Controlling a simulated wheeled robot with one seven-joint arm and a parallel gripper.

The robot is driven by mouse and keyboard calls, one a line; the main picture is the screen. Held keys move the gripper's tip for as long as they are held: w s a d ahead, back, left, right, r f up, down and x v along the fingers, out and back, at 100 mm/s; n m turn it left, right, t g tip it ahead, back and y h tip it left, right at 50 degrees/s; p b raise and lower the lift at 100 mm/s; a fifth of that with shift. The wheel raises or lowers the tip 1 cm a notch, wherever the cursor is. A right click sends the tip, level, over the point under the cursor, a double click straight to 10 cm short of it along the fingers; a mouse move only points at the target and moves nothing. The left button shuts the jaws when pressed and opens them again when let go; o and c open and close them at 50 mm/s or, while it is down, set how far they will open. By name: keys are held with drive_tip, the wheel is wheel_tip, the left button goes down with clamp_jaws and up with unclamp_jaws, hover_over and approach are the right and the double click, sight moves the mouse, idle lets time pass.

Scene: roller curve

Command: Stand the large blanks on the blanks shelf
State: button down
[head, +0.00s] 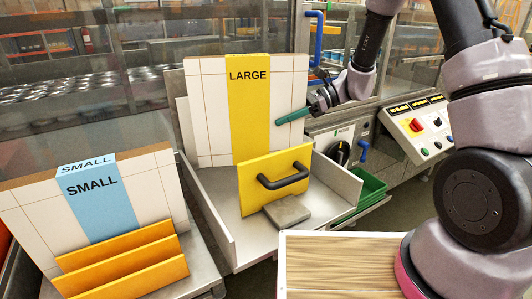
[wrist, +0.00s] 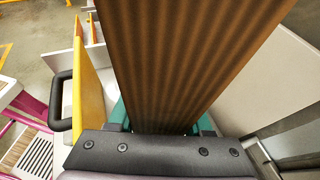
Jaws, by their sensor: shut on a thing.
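The large blanks (head: 205,125) stand upright as a white stack with brown lines and a yellow band marked LARGE. Their corrugated brown edge (wrist: 195,50) fills the middle of the wrist view. My gripper (head: 293,116) is shut on the stack at its right edge, with one teal finger across the front face. In the wrist view, my gripper (wrist: 162,122) has a teal finger on each side of the stack. The stack's lower part is hidden behind a yellow plate (head: 255,172) with a black handle (head: 284,178). I cannot tell which surface is the blanks shelf.
The stack is in a metal tray (head: 222,235) with raised side walls. A grey block (head: 287,212) lies before the plate. Small blanks (head: 35,225) stand at left behind orange dividers (head: 125,265). A control panel (head: 415,128) and green bin (head: 370,187) are at right.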

sight(283, 137)
drive_tip(key=shift+f, duration=3.45)
drive_tip(key=shift+c, duration=1.6)
unclamp_jaws()
